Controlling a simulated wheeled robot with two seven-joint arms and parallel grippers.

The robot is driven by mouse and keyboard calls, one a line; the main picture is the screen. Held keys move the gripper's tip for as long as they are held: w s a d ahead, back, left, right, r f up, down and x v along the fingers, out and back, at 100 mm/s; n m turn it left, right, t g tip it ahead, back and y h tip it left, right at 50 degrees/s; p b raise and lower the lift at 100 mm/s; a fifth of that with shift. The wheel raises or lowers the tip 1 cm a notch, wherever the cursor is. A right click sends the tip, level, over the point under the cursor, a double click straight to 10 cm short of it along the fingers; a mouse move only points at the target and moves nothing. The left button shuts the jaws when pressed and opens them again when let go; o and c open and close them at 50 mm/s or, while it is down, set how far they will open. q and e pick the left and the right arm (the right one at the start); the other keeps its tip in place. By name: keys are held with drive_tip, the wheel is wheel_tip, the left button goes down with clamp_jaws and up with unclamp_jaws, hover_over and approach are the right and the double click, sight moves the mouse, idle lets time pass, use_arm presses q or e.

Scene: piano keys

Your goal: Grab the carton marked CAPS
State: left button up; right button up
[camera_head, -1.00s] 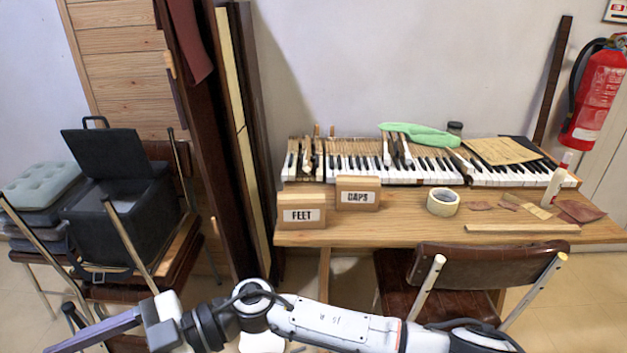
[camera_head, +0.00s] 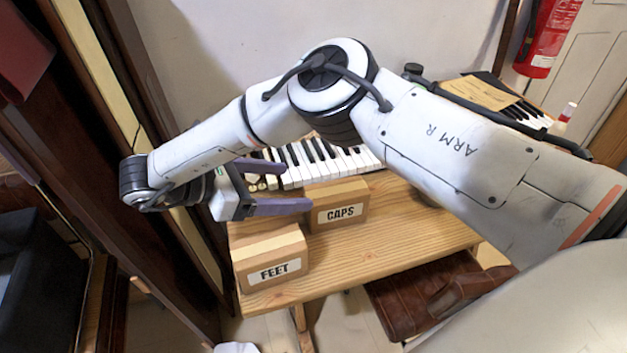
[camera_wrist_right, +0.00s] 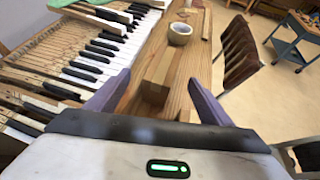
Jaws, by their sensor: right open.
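The carton marked CAPS (camera_head: 341,213) is a brown cardboard box with a white label, standing on the wooden table in front of the piano keys. My right gripper (camera_head: 296,187) is open, just left of this carton in the head view. One purple finger overlaps the carton's left edge there; I cannot tell whether it touches. In the right wrist view, a carton that looks like the CAPS one (camera_wrist_right: 154,90) lies ahead, between the open fingers (camera_wrist_right: 160,80), with nothing gripped. My left gripper is not in view.
A similar carton marked FEET (camera_head: 272,260) stands close by, nearer the table's front left corner. Piano keys (camera_head: 318,160) run behind the cartons. A tape roll (camera_wrist_right: 180,33) sits farther along the table. A brown chair (camera_head: 415,300) stands at the front edge.

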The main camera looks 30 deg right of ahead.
sight(334, 191)
drive_tip(key=x, duration=0.3)
drive_tip(key=p+x, duration=0.1)
drive_tip(key=x, duration=0.2)
drive_tip(key=s+p+x, duration=0.1)
drive_tip(key=x, duration=0.3)
drive_tip(key=shift+s, duration=0.1)
drive_tip(key=c, duration=1.1)
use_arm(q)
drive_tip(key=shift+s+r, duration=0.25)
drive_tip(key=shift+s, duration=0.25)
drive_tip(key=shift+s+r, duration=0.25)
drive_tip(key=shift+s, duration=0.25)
use_arm(e)
drive_tip(key=c, duration=0.7)
